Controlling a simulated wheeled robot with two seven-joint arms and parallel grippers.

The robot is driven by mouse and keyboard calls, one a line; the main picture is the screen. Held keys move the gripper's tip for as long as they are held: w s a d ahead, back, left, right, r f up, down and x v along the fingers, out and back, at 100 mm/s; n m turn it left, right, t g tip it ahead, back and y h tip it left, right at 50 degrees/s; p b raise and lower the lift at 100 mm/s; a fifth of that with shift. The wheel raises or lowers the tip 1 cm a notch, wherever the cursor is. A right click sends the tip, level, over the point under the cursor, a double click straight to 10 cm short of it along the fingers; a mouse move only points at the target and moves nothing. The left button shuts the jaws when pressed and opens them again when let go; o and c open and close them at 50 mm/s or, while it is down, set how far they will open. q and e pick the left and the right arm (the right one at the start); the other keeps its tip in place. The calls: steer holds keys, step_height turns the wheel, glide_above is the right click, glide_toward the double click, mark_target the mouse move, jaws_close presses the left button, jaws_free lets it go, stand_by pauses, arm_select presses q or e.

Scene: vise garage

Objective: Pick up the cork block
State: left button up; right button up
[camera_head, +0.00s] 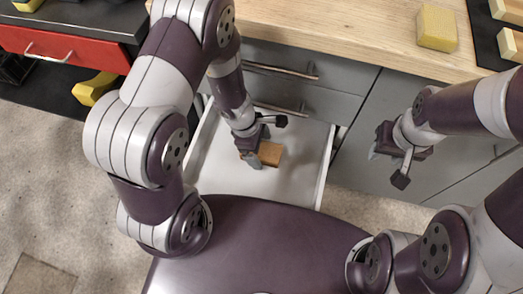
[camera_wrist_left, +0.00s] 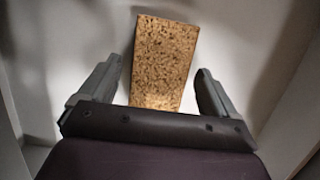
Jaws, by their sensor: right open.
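The cork block (camera_head: 269,154) is a brown speckled block lying in an open white drawer (camera_head: 305,185). In the left wrist view the cork block (camera_wrist_left: 164,60) lies on the pale drawer floor, its near end reaching between the two fingers. My left gripper (camera_head: 252,158) is down in the drawer at the block; in the left wrist view the gripper (camera_wrist_left: 155,95) is open, with a visible gap on each side of the block. My right gripper (camera_head: 390,155) is open and empty, in front of the grey cabinet to the right.
The wooden worktop (camera_head: 340,30) runs along the back, with a yellow block (camera_head: 437,27) on it. Grey cabinet fronts (camera_head: 350,95) stand behind the drawer. A red drawer (camera_head: 65,47) and another yellow block (camera_head: 95,88) are at the left. The drawer walls stand close around my left gripper.

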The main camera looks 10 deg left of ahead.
mark_target(270, 162)
arm_select(q)
steer(key=c, duration=0.9)
steer(key=shift+r, duration=0.3)
steer(key=shift+r+p, duration=0.45)
steer(key=shift+p, duration=0.15)
steer(key=s+d, duration=0.1)
steer(key=s+d+b, duration=0.1)
steer(key=shift+s+d+f, duration=0.2)
steer(key=shift+s+d, duration=0.2)
step_height(270, 162, up, 14)
steer(key=p, duration=0.9)
